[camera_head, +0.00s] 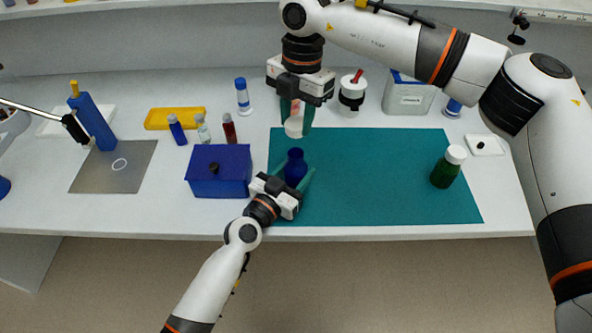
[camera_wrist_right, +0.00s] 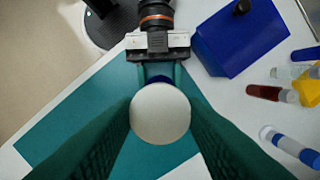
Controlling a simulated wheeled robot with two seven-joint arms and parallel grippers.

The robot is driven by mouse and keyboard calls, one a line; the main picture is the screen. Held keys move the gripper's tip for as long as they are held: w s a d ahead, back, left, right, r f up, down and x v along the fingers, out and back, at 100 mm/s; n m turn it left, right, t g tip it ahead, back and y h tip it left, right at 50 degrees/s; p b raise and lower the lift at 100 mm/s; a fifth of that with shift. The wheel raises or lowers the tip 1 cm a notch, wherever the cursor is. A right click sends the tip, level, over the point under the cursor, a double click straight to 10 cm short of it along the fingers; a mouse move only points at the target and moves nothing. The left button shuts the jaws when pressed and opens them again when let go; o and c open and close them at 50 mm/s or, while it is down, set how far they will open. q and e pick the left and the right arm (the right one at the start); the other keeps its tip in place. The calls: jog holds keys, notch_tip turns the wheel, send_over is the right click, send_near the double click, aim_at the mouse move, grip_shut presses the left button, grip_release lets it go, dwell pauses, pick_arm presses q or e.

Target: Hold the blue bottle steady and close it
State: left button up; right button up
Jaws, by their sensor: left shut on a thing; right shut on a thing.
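The blue bottle (camera_head: 295,167) stands upright and without a cap at the left part of the teal mat (camera_head: 380,170). My left gripper (camera_head: 295,180) is shut on the bottle, with its green fingers on either side. My right gripper (camera_head: 295,118) is above and behind the bottle, pointing down. It is shut on a white cap (camera_head: 293,127), which is apart from the bottle in the head view. In the right wrist view the white cap (camera_wrist_right: 160,113) sits between the green fingers and hides most of the blue bottle (camera_wrist_right: 160,78).
A blue box (camera_head: 218,172) with a dark knob stands just left of the bottle. A green bottle with a white cap (camera_head: 448,167) stands at the mat's right. Small vials (camera_head: 229,128) and a yellow tray (camera_head: 175,118) are behind left. The mat's middle is clear.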

aim_at(296, 137)
jog(key=shift+f, duration=2.5)
jog(key=shift+f, duration=0.1)
jog(key=shift+f, duration=0.75)
jog(key=shift+f, duration=0.6)
jog(key=m, duration=0.6)
jog(key=m+t, duration=0.1)
jog(key=m, duration=0.6)
jog(key=shift+s+m+t+y, duration=0.1)
jog(key=shift+m+t+y, duration=0.2)
jog(key=o, duration=0.9)
